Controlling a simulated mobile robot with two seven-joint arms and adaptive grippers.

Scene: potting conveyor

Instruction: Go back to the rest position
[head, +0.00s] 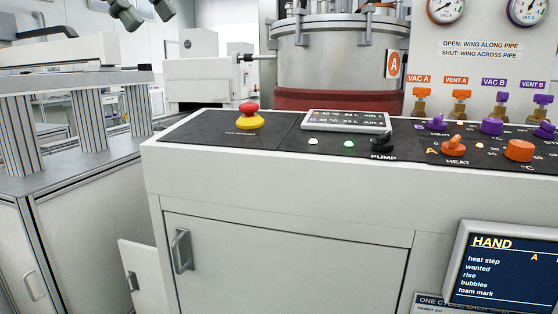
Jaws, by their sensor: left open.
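My left gripper (148,16) shows at the top left edge of the head view. Its two dark grey fingers are spread apart with nothing between them. The rest of that arm is cut off by the top of the picture. It appears above the level of the console, clear of the controls. My right gripper is not in view.
A white console (280,190) fills the middle, with a red emergency button (248,110), a small display (346,121), and orange and purple knobs. Behind it stands a steel vessel (338,60). A screen (502,268) reads HAND at lower right. A cabinet door (143,278) stands ajar.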

